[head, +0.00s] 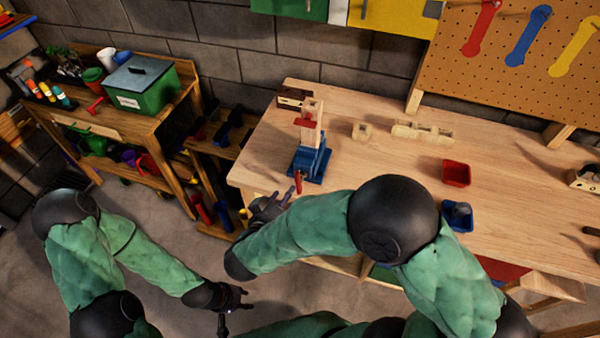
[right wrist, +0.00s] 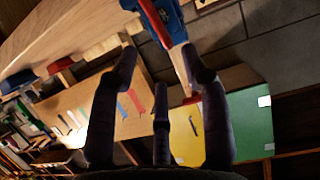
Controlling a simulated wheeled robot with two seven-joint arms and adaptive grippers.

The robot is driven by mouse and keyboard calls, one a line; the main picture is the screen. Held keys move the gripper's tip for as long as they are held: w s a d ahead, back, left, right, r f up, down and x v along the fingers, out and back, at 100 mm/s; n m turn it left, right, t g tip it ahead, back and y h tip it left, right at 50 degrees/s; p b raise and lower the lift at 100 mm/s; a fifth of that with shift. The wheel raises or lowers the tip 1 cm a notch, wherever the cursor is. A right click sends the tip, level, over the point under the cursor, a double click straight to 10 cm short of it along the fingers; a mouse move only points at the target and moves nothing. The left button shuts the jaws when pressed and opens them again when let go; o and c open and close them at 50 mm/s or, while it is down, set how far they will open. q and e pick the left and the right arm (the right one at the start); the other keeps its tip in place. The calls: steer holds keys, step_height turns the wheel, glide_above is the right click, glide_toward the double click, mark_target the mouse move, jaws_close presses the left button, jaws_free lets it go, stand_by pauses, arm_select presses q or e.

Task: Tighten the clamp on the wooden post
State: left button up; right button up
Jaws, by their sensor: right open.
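The wooden post (head: 312,128) stands upright in a blue clamp (head: 311,163) near the left end of the workbench, with a red piece around its upper part. The clamp's red handle (head: 298,181) hangs at the bench's front edge. My right gripper (head: 270,207) is just left of and below the handle, apart from it. In the right wrist view its fingers (right wrist: 163,65) are spread and empty, with the blue clamp (right wrist: 168,18) and post (right wrist: 181,68) beyond them. My left gripper (head: 233,305) is open and empty, low over the floor.
The workbench (head: 350,115) also bears wooden blocks (head: 422,132), a red bin (head: 456,173) and a blue bin (head: 457,215). A pegboard (head: 520,60) with coloured wrenches stands behind. A shelf with a green box (head: 143,88) is at the left.

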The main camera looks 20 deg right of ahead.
mark_target(298, 181)
steer(key=b+x, duration=0.3)
steer(key=x, duration=0.7)
steer(key=shift+w+d+f, duration=0.15)
steer(key=shift+d+f, duration=0.05)
steer(key=shift+d, duration=0.1)
jaws_close()
